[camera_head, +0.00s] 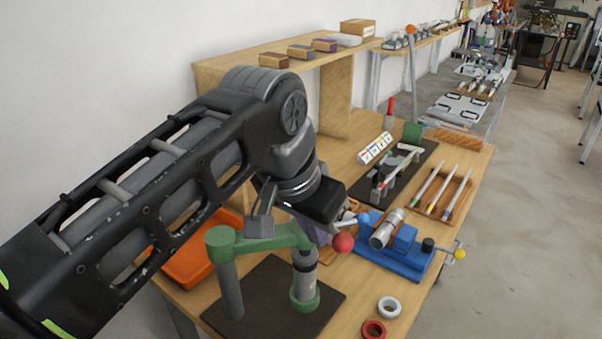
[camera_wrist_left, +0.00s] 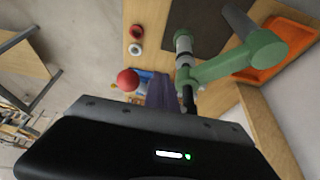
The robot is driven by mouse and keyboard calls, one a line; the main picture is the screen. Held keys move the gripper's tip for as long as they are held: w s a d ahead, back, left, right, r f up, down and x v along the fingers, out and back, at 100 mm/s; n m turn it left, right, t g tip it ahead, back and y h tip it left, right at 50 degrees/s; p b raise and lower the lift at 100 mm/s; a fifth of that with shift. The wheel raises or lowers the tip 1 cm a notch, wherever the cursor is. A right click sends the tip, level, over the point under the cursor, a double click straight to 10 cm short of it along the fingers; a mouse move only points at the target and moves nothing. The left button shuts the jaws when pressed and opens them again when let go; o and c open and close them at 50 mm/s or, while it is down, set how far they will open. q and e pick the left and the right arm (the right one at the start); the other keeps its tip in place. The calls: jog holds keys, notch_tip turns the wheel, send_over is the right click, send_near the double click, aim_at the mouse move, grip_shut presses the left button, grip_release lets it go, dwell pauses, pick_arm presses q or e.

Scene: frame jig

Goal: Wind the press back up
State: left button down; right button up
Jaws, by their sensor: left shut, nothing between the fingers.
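The press (camera_head: 258,238) has a green arm on a grey post and a grey ram with a green foot. It stands on a dark base plate (camera_head: 262,275) at the front of the bench. A red ball knob (camera_head: 343,242) shows to the right of its head; it also shows in the left wrist view (camera_wrist_left: 128,80). My left gripper (camera_head: 322,234) is shut and empty, just above and beside the press head, close to the knob. In the left wrist view its purplish fingers (camera_wrist_left: 163,92) lie between the knob and the green arm. Whether they touch the knob is unclear. My right gripper is out of view.
A blue vise (camera_head: 400,255) with a metal cylinder stands right of the press. White (camera_head: 388,306) and red (camera_head: 373,330) rings lie at the front edge. An orange tray (camera_head: 188,262) sits behind my left arm. A wooden shelf (camera_head: 345,95) rises at the back.

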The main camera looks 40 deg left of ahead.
pick_arm(q)
jog(key=shift+w+d+p, duration=0.1)
jog(key=shift+w+d, duration=0.2)
jog(key=shift+w, duration=0.35)
jog(key=shift+w+d+p, duration=0.15)
jog(key=shift+w+d, duration=0.15)
jog(key=shift+w, duration=0.3)
jog(key=shift+w+d+p, duration=0.1)
jog(key=shift+w+d, duration=0.2)
jog(key=shift+w, duration=0.35)
jog(key=w+p, duration=0.1)
jog(key=w, duration=0.3)
jog(key=w, duration=0.1)
jog(key=w+a+p, duration=0.1)
jog(key=w, duration=0.2)
jog(key=shift+a+p, duration=0.3)
jog(key=shift+p, duration=0.05)
